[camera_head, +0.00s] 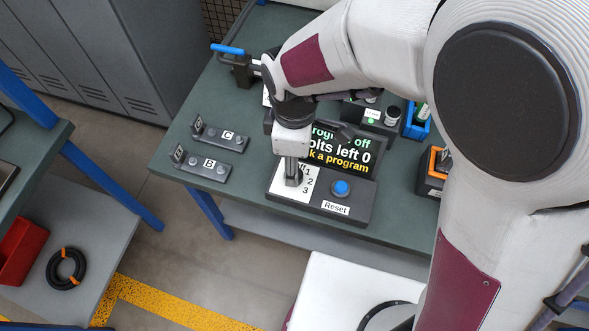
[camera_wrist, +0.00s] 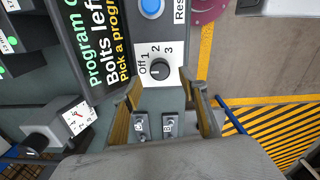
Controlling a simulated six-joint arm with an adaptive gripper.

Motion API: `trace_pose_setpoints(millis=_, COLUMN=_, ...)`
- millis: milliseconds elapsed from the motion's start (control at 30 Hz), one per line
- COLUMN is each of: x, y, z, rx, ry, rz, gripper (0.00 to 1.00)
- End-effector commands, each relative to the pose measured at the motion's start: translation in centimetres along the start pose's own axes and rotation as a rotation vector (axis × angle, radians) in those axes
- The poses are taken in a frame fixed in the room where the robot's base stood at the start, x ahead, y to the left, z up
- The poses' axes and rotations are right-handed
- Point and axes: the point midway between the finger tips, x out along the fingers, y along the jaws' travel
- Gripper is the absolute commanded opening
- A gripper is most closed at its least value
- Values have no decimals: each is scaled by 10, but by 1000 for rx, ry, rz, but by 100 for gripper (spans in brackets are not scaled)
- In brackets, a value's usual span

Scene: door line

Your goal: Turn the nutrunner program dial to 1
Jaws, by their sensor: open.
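The nutrunner program dial (camera_wrist: 159,70) is a dark round knob on a white plate (camera_wrist: 160,52) marked Off, 1, 2 and 3. Its light mark appears to point toward Off. The screen (camera_wrist: 88,35) reads program off, bolts left 0, pick a program; it also shows in the head view (camera_head: 340,150). My gripper (camera_wrist: 166,92) is open, with one finger on each side of the dial's line in the wrist view, and nothing between them. In the head view my gripper (camera_head: 292,180) is above the dial plate (camera_head: 305,187) and hides the dial.
A blue button (camera_head: 341,187) sits right of the dial, above a Reset label (camera_head: 335,208). Holders marked C (camera_head: 220,138) and B (camera_head: 203,168) lie left on the green bench (camera_head: 185,135). A blue-handled tool (camera_head: 232,55) stands behind. An orange-and-black box (camera_head: 432,170) is at right.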

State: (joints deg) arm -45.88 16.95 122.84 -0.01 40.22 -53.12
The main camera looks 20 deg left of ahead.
Motion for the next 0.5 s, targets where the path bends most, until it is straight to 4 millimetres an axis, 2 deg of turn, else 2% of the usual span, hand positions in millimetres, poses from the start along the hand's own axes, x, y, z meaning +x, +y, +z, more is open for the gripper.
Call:
trace_pose_setpoints(millis=200, x=26, y=-1, z=1, rx=0, ry=-2, rz=-3, gripper=43)
trace_pose_setpoints(millis=500, x=46, y=0, z=0, rx=0, ry=-1, rz=-1, gripper=43)
